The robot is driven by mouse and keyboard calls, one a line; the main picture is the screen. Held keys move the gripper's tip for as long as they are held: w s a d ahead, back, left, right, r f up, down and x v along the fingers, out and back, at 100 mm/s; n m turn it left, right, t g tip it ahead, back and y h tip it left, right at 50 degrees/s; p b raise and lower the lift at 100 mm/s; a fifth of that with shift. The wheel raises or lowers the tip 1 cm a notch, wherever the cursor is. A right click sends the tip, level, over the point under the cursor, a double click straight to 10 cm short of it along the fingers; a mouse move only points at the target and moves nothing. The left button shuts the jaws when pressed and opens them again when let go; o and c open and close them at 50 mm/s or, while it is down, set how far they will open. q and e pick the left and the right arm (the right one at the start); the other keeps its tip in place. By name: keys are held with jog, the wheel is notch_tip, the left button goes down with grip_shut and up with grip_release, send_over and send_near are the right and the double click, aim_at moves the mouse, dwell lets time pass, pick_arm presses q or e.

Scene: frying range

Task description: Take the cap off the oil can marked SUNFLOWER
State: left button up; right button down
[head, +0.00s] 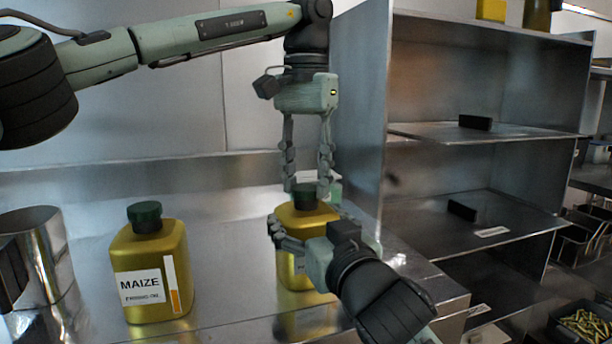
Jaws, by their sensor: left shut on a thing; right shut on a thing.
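A gold oil can (299,222) with a dark green cap (304,201) stands on the steel counter at the middle. Its label is mostly hidden by my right gripper, so I cannot read SUNFLOWER on it. My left gripper (307,190) points straight down from above, its two fingers shut on the cap, which sits at the top of the can. My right gripper (308,238) comes from the lower right and is shut on the can's body. A second gold can (150,255), labelled MAIZE, stands upright to the left with its green cap on.
A shiny steel cylinder (40,262) stands at the far left of the counter. A pale object (334,187), partly hidden, is behind the gripped can. A steel shelf unit (480,150) with dark blocks stands at the right. Counter (225,250) between the two cans is clear.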

pick_arm(q)
jog(key=shift+c, duration=1.1)
jog(key=n, duration=3.2)
jog(key=shift+n, duration=0.4)
jog(key=n, duration=0.5)
jog(key=shift+r, duration=0.1)
jog(key=n, duration=1.6)
